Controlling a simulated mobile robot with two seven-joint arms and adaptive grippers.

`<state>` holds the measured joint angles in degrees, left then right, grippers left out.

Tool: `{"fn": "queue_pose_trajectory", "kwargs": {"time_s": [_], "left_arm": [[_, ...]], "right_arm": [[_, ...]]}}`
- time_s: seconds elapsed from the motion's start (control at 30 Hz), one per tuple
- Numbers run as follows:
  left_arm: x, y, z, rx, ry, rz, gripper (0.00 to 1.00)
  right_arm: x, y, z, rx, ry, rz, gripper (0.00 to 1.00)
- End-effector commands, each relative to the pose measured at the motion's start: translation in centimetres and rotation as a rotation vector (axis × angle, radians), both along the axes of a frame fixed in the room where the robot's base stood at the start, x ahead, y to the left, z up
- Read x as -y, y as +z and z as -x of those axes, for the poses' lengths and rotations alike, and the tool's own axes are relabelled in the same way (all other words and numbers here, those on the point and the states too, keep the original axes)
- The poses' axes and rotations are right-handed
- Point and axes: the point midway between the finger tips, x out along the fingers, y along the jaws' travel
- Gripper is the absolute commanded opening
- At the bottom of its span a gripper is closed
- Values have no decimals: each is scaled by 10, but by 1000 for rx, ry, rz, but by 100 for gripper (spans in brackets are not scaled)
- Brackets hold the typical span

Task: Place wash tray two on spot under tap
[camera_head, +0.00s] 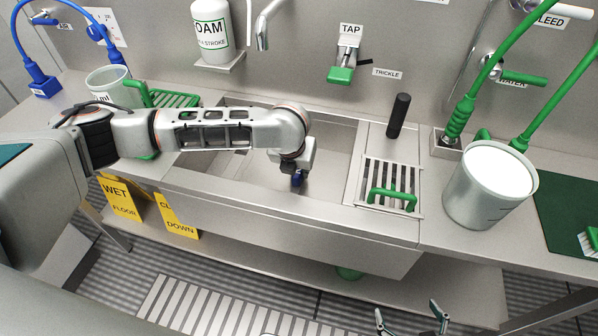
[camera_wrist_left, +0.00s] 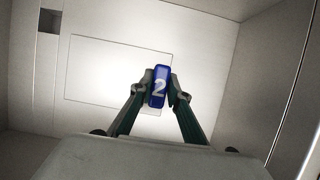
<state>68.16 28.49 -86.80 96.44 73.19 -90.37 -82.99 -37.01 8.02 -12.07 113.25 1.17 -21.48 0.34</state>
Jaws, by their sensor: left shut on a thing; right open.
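A small blue piece with a white 2 (camera_wrist_left: 158,88) is pinched between the fingertips of my left gripper (camera_head: 300,170). No wider tray body can be made out. My left gripper hangs over the steel sink basin (camera_head: 330,150). In the left wrist view a pale rectangle (camera_wrist_left: 95,75) is outlined on the surface beyond the blue piece. The tap spout (camera_head: 262,28) is above the sink's back edge. My right gripper (camera_head: 410,322) is open and empty at the bottom edge.
A green grate-like rack (camera_head: 170,100) and a clear container (camera_head: 114,88) are left of the sink. The basin around the blue piece looks clear.

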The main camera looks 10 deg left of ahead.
Motion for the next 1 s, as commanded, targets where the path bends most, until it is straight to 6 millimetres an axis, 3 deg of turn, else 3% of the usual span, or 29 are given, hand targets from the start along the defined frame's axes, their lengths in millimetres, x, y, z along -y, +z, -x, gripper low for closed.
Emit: {"fn": "queue_pose_trajectory", "kwargs": {"time_s": [0.37, 0.4, 0.47, 0.83, 1.0], "left_arm": [[0, -6, -1, 3, 0, 0, 0], [0, -7, 0, 2, 0, 0, 19], [0, -7, -1, 2, 0, 0, 33], [0, -6, -1, 2, 0, 0, 33], [0, 14, 5, 5, 1, 1, 33]], "right_arm": [[2, 1, -3, 5, -1, 5, 89], [2, 1, -3, 6, -1, 5, 89], [2, 2, -3, 6, -2, 4, 89], [2, 1, -3, 6, -1, 2, 89], [1, 10, -5, 12, -2, 0, 89]]}}
